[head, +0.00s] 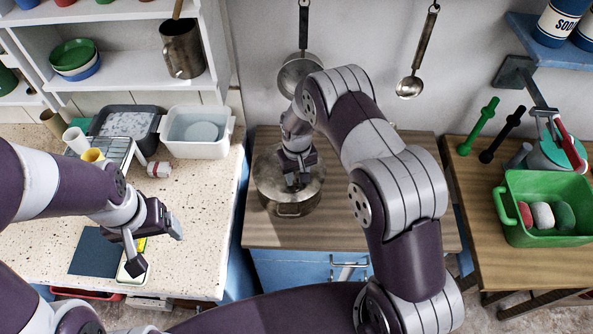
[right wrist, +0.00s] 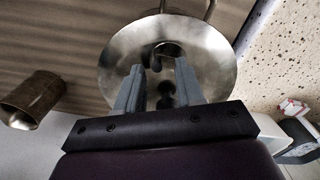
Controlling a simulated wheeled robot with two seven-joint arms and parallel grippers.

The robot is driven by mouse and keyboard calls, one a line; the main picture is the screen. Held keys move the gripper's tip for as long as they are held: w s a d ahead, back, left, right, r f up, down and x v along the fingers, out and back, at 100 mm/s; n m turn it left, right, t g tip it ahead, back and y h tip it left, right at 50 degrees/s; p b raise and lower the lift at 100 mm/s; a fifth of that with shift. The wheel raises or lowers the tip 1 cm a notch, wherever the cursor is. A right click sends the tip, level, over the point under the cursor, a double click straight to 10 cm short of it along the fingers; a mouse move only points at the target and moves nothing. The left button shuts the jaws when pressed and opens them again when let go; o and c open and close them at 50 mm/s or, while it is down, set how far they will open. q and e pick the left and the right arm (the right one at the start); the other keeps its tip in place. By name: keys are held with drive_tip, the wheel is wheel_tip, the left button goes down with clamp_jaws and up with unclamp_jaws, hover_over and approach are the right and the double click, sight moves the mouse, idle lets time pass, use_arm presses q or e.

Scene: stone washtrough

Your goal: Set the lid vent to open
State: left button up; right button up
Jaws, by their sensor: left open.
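A metal pot (head: 290,208) with a shiny metal lid (right wrist: 118,62) stands on the wooden counter in the middle. Small dark parts (right wrist: 166,48) show on the lid, close to and between my fingertips in the right wrist view; I cannot tell which is the vent or how it is set. My right gripper (head: 298,180) is over the lid, pointing down; its fingers (right wrist: 160,68) are apart in the right wrist view. Contact with the dark parts cannot be told. My left gripper (head: 156,248) is open and empty above the speckled counter at left.
A white tub (head: 199,133), a dark basin (head: 122,122) and cups stand on the left counter. A pan (head: 299,72) and a ladle (head: 411,84) hang behind the pot. A green crate (head: 545,225) stands on the right table.

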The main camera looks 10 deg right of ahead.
drive_tip(key=shift+f, duration=0.35)
drive_tip(key=shift+s+d, duration=0.25)
drive_tip(key=shift+s, duration=0.1)
drive_tip(key=shift+w+a+f, duration=0.1)
drive_tip(key=shift+w+a, duration=0.05)
clamp_jaws()
use_arm(q)
drive_tip(key=shift+s+d+r, duration=0.1)
drive_tip(key=shift+s+r, duration=0.05)
drive_tip(key=shift+r, duration=0.05)
